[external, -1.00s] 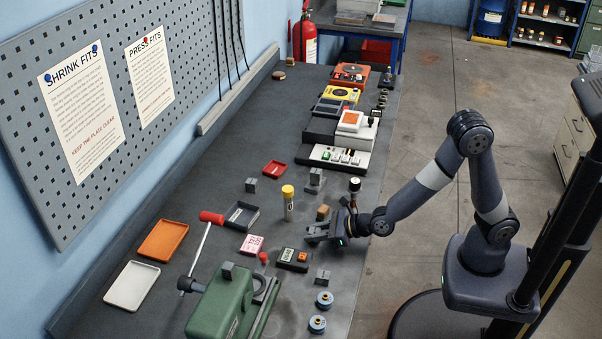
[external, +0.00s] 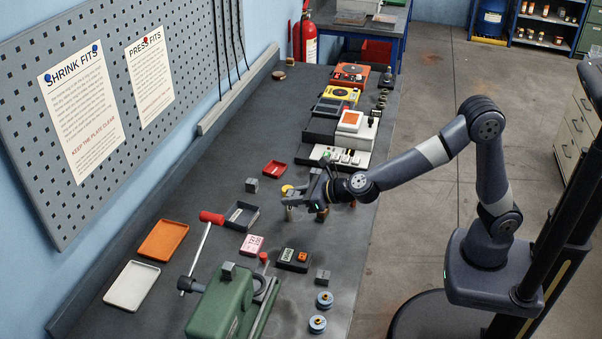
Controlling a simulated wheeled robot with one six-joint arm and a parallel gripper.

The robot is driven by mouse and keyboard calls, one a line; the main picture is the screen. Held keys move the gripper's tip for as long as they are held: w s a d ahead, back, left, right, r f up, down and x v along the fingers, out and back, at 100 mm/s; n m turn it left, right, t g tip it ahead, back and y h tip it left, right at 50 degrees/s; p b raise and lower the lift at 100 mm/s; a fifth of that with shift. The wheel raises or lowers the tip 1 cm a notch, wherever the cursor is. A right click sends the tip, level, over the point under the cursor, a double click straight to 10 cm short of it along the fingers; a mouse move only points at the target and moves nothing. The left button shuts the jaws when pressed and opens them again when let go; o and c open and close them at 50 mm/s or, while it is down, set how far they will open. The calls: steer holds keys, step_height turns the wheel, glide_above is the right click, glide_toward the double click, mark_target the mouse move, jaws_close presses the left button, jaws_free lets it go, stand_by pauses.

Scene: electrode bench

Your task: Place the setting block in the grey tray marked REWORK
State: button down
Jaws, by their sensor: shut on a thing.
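My gripper (external: 290,195) is raised above the bench beside the yellow-capped bottle, which it partly covers. It is shut on a small piece that blends with its grey jaws, apparently the setting block; its outline is hard to make out. The grey tray (external: 253,223) lies flat on the bench, left of and nearer than my gripper. It has a pale label, too small to read here. No block shows inside it.
Grey blocks stand at the back (external: 252,185) and front (external: 322,276).

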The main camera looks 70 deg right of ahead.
steer(key=w+d+r+m+h+p, duration=0.1)
steer(key=w+r+m+h+p, duration=0.15)
steer(key=w, duration=0.65)
steer(key=m+g+h+p, duration=0.1)
steer(key=m+h+p, duration=0.1)
steer(key=p, duration=0.1)
glide_above(250, 208)
steer(key=s+a, duration=0.2)
steer(key=a, duration=0.2)
steer(key=f, duration=1.1)
steer(key=shift+a+f, duration=0.1)
steer(key=shift+a, duration=0.1)
steer(key=shift+f+b, duration=0.35)
steer(key=shift+b, duration=0.2)
steer(key=shift+f+b, duration=0.25)
steer(key=shift+b, duration=0.15)
steer(key=c, duration=1.1)
jaws_free()
